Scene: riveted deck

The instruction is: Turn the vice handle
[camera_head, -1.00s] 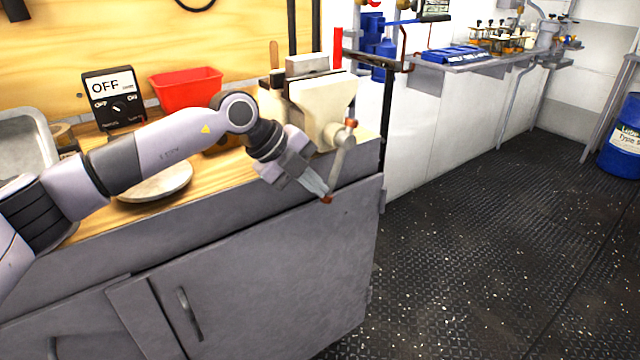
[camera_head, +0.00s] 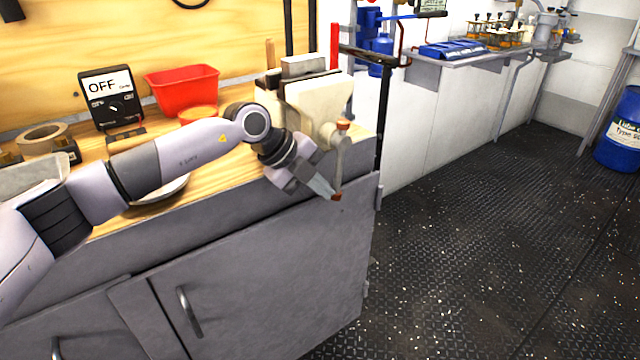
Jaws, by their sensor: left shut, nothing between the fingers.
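The cream-coloured vice (camera_head: 316,103) stands at the right end of the wooden bench top. Its grey handle (camera_head: 339,160) hangs on the front, nearly upright, with an orange-red knob at the top and another at the bottom. My left gripper (camera_head: 329,192) is shut, with nothing held between its fingers. Its tips are at the left side of the handle's lower end, by the bottom knob, and look to be touching it. My left arm reaches in from the left over the bench. My right gripper is not in view.
A red bin (camera_head: 183,91), a black meter marked OFF (camera_head: 111,98) and a tape roll (camera_head: 44,139) stand on the bench behind my arm. Grey cabinet doors (camera_head: 255,270) are below. The dark riveted floor (camera_head: 470,240) to the right is clear.

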